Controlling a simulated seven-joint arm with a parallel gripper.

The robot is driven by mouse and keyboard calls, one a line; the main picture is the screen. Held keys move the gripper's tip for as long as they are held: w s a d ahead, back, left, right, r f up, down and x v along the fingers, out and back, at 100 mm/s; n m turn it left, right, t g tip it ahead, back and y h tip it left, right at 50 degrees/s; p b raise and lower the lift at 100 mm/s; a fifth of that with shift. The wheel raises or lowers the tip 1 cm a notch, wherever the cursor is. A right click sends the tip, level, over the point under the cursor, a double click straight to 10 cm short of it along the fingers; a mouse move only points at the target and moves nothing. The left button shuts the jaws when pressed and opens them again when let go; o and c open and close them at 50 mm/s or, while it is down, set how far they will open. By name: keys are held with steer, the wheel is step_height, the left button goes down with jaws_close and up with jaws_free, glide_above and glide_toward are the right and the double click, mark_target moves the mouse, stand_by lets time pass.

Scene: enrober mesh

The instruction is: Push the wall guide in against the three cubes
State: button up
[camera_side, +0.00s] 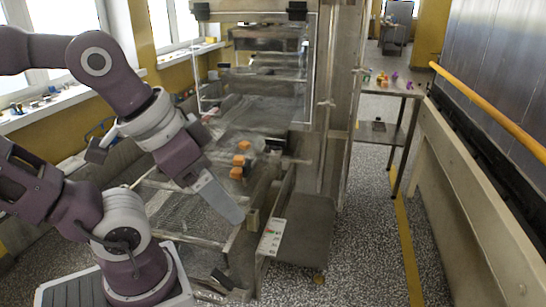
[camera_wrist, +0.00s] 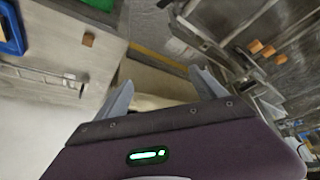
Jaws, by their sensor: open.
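Three orange cubes stand in a row on the mesh bed of the machine: the far cube (camera_side: 244,145), the middle cube (camera_side: 238,160) and the near cube (camera_side: 236,173). They also show small at the upper right of the wrist view (camera_wrist: 268,51). A long metal rail (camera_side: 263,185) runs to the right of the cubes, apart from them; I cannot tell for sure whether it is the wall guide. My gripper (camera_side: 238,216) points down to the right, nearer the camera than the cubes. In the wrist view its fingers (camera_wrist: 161,78) are spread with nothing between them.
A metal frame (camera_side: 310,70) rises over the far part of the bed. A side table (camera_side: 390,92) with small coloured objects stands farther back.

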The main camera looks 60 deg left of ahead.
steer(key=shift+c, duration=0.2)
steer(key=shift+w+a+r, duration=0.1)
steer(key=shift+w, duration=0.1)
steer(key=c, duration=0.4)
steer(key=w+a, duration=0.1)
steer(key=w, duration=0.1)
steer(key=w+a+r+n+g, duration=0.1)
steer(key=w, duration=0.1)
steer(key=w+a+n, duration=0.1)
steer(key=w+a, duration=0.1)
steer(key=shift+w+r+g+y, duration=0.1)
steer(key=shift+r+g+y, duration=0.1)
steer(key=shift+g+y, duration=0.1)
steer(key=c, duration=0.6)
steer(key=n+g, duration=0.4)
steer(key=n, duration=0.3)
glide_above(247, 163)
steer(key=f, duration=0.8)
steer(key=shift+d+f, duration=0.1)
steer(key=shift+d, duration=0.1)
steer(key=f, duration=0.6)
steer(key=shift+a+f, duration=0.35)
steer(key=shift+f, duration=0.5)
jaws_close()
